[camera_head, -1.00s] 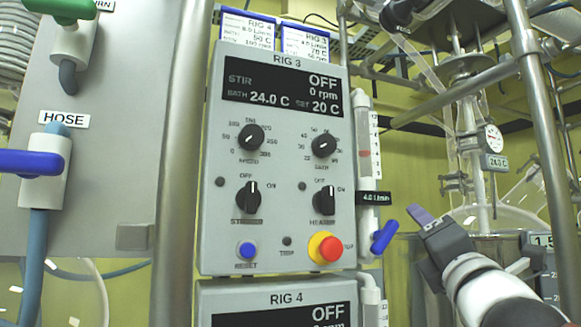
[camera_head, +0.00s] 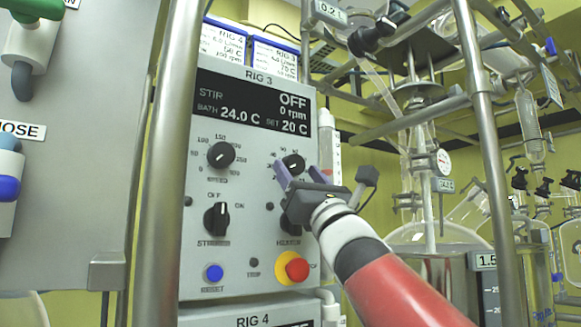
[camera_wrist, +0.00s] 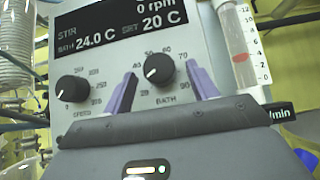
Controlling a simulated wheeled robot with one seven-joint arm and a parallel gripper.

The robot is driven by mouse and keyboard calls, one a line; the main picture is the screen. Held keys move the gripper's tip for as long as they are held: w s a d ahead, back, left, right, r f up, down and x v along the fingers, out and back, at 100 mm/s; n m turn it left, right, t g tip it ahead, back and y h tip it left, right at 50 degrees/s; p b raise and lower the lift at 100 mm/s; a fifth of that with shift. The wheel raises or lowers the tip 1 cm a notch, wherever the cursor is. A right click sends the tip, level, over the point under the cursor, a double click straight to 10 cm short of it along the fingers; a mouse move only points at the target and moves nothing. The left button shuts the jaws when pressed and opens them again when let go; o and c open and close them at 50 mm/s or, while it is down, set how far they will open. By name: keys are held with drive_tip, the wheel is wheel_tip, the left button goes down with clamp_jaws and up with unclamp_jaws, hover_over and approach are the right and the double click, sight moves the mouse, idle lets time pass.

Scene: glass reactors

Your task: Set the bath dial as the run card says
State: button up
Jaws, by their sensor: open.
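The bath dial (camera_head: 293,164) is a round black knob on the grey RIG 3 panel; it also shows in the wrist view (camera_wrist: 160,70). The display (camera_head: 252,106) reads bath 24.0 C and set 20 C, stir OFF, 0 rpm. Two run cards stand on top: a RIG 4 card (camera_head: 222,45) and a RIG 3 card (camera_head: 275,62) on the right, whose figure looks like 70 C. My gripper (camera_head: 300,176) is open with purple fingers. In the wrist view its fingers (camera_wrist: 163,80) stand left and right of the dial; I cannot tell how deep they reach.
The speed dial (camera_head: 221,155) is left of the bath dial. Below are the stirrer switch (camera_head: 216,218), the partly hidden heater switch (camera_head: 290,224), the blue reset button (camera_head: 213,272) and the red stop button (camera_head: 297,268). A flow tube (camera_head: 330,148) and a metal post (camera_head: 488,150) stand right.

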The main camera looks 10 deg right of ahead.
drive_tip(key=shift+w+r, duration=0.15)
drive_tip(key=shift+w, duration=0.05)
drive_tip(key=c, duration=1)
drive_tip(key=shift+s+a+m+t+h+b, duration=0.1)
drive_tip(key=shift+m+t+h+b, duration=0.2)
drive_tip(key=shift+m+h+b, duration=0.7)
